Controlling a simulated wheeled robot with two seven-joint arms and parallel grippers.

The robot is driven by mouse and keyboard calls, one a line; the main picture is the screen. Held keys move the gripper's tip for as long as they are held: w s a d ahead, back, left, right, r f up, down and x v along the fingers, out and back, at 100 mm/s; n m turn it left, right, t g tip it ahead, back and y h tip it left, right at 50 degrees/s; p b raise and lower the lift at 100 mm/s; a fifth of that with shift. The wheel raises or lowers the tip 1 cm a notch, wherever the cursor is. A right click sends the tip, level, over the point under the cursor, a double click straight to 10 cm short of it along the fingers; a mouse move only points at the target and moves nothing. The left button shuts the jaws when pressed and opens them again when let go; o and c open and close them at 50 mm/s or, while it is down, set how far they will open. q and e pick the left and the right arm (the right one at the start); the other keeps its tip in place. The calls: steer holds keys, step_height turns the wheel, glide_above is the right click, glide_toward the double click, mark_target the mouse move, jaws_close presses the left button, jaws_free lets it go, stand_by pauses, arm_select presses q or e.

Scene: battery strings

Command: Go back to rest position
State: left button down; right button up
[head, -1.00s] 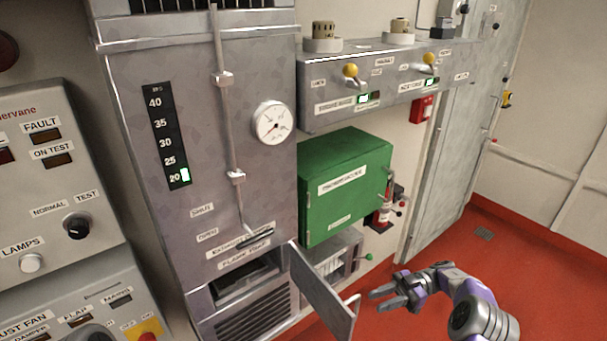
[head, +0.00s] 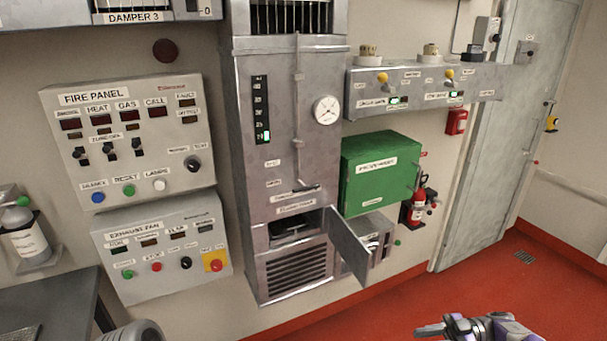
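My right gripper (head: 432,330) shows at the bottom right edge of the head view, over the red floor, with its purple and grey wrist partly cut off. It is apart from the cabinet and its open flap, and nothing is seen held in it. Its finger gap is not clear. My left gripper is not in view.
A tall grey cabinet (head: 245,220) stands in the middle with its small flap door (head: 350,248) open, sticking out. A green box (head: 380,182), a fire extinguisher (head: 390,212), and the fire panel (head: 130,145) are on the wall. The red floor (head: 480,285) is clear at right.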

steer(key=w+a+m+t+y, duration=0.2)
steer(key=w+a+m+t, duration=0.2)
steer(key=w+a+t, duration=0.35)
steer(key=w+a+f+m+t+h, duration=0.3)
steer(key=f+m+t+h, duration=0.1)
steer(key=f+m+h, duration=0.25)
steer(key=w+a+f+m+t+h, duration=0.2)
steer(key=a+f+m+t+h, duration=0.25)
steer(key=f+m, duration=0.2)
steer(key=s+a+f+m+g+h, duration=0.2)
steer(key=s+f+m+g+h, duration=0.15)
steer(key=s+f, duration=0.3)
steer(key=s+a+f+g, duration=0.1)
steer(key=s+f+g, duration=0.1)
steer(key=s, duration=0.6)
steer(key=s+a+f+m+g+h, duration=0.1)
steer(key=s+f+g, duration=0.2)
steer(key=s, duration=0.5)
steer(key=s+a+f+g, duration=0.1)
steer(key=s+f+g, duration=0.1)
steer(key=s+g, duration=0.3)
steer(key=s, duration=0.3)
steer(key=shift+s+a+f, duration=0.2)
steer(key=shift+s+a, duration=0.1)
steer(key=shift+d+m+h, duration=0.15)
steer(key=shift+m+h, duration=0.1)
steer(key=shift+m, duration=0.1)
